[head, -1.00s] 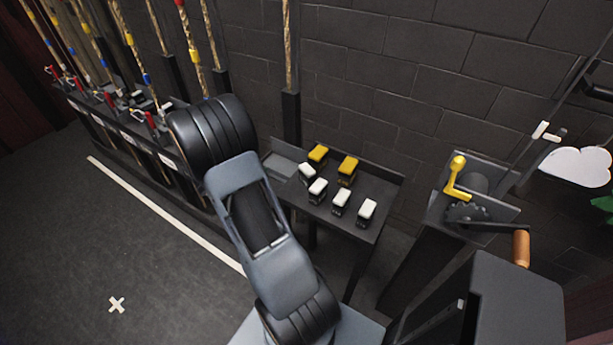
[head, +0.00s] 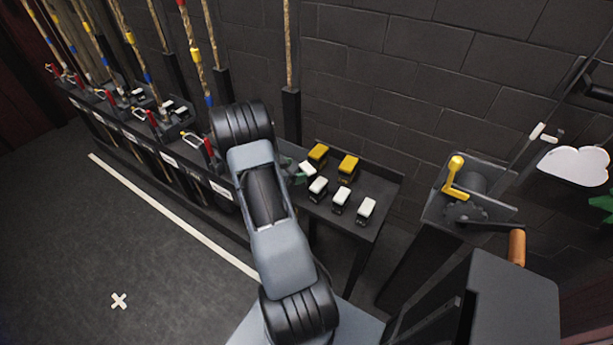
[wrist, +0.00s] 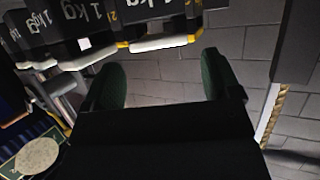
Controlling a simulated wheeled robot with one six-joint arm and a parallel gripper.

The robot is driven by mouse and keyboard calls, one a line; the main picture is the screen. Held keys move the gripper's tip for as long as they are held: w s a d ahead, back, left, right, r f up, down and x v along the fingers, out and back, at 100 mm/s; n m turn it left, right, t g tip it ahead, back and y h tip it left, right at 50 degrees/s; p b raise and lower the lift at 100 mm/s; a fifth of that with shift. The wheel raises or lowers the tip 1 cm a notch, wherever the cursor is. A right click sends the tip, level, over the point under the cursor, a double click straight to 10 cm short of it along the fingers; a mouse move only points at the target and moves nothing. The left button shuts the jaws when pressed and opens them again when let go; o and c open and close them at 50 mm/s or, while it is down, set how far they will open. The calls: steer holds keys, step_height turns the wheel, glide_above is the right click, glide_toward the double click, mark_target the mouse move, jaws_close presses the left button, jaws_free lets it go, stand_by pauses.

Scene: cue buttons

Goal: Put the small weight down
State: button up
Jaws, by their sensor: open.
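Several small black weights with white tops stand on a dark side table; the nearest to my gripper is a white-topped weight (head: 307,167) at the table's left end. Two yellow-topped weights (head: 318,152) stand behind. In the wrist view, blocks marked "1 kg" (wrist: 95,22) appear at the top, with a white handle bar (wrist: 165,42) just beyond my fingertips. My gripper (wrist: 162,68) is open, its green fingers apart with only wall visible between them. In the head view, my arm hides most of the gripper; a green finger shows beside the left white-topped weight.
The side table (head: 345,222) has bare room at its front. Left is a rail (head: 185,180) with ropes and red-handled levers. A brick wall (head: 370,90) stands behind.

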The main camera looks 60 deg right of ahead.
mark_target(305, 168)
steer(key=shift+p+x, duration=0.4)
steer(key=shift+x, duration=1.9)
steer(key=shift+c, duration=0.2)
steer(key=c, duration=1.3)
steer(key=shift+r, duration=0.15)
steer(key=shift+c, duration=1)
steer(key=shift+r, duration=0.15)
